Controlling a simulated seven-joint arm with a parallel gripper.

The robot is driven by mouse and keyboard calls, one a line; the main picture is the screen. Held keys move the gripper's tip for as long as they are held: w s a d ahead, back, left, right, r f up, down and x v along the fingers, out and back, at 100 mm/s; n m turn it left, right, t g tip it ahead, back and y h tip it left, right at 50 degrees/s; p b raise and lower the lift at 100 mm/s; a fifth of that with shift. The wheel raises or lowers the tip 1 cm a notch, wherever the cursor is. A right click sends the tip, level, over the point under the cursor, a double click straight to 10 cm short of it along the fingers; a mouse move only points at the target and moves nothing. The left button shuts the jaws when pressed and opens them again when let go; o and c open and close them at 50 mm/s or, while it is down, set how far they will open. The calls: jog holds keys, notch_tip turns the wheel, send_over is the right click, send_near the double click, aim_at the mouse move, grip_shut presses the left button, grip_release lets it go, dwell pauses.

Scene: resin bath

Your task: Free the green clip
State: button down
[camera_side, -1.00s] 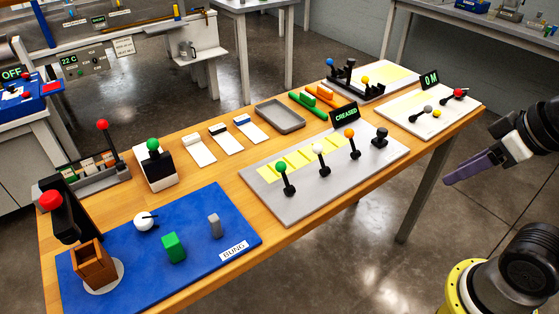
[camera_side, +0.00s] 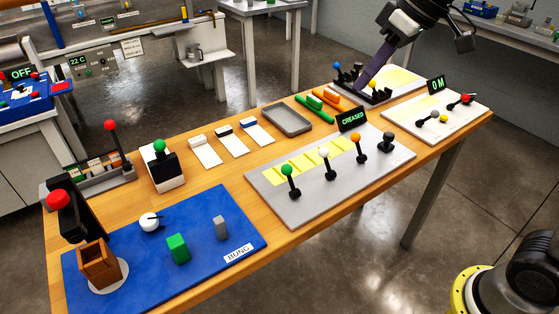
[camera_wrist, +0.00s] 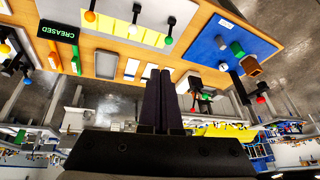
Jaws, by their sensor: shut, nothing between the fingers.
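A long green piece (camera_side: 314,108) lies on the wooden table, right of the grey tray and beside a similar orange piece (camera_side: 328,97). I cannot tell whether this green piece is the clip. Both also show at the left of the wrist view, green (camera_wrist: 76,62) and orange (camera_wrist: 53,58). My gripper (camera_side: 361,87), with long purple fingers, points down over the dark lever rack (camera_side: 378,97) at the table's far end. The fingers are shut and empty, and they hide part of the rack. In the wrist view the gripper (camera_wrist: 158,72) is seen pressed together.
The CREASED sign (camera_side: 352,119) and a grey panel (camera_side: 300,205) with several knobbed levers stand nearer. The grey tray (camera_side: 287,131) is empty. A white panel with a 0 M sign (camera_side: 436,84) lies to the right. A blue mat (camera_side: 205,268) is at the near left.

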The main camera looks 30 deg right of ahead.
jog(key=w+a+f+g, duration=0.1)
jog(key=w+a+f, duration=0.2)
jog(key=w, duration=0.5)
jog(key=n+g, duration=0.1)
jog(key=g, duration=0.2)
send_over(289, 176)
jog(key=w, duration=0.6)
jog(key=d+x, duration=0.2)
jog(key=x, duration=1)
jog(key=shift+s+d+f+y, duration=0.4)
jog(key=shift+d+f, duration=0.15)
jog(key=shift+d, duration=0.15)
jog(key=x, duration=0.9)
jog(key=shift+w+a+f, duration=0.1)
jog(key=shift+f, duration=0.3)
jog(key=shift+s+d+r, duration=0.4)
jog(key=shift+s+d, duration=0.05)
jog(key=shift+s, duration=0.3)
jog(key=shift+s+d+r, duration=0.45)
jog(key=shift+s, duration=0.25)
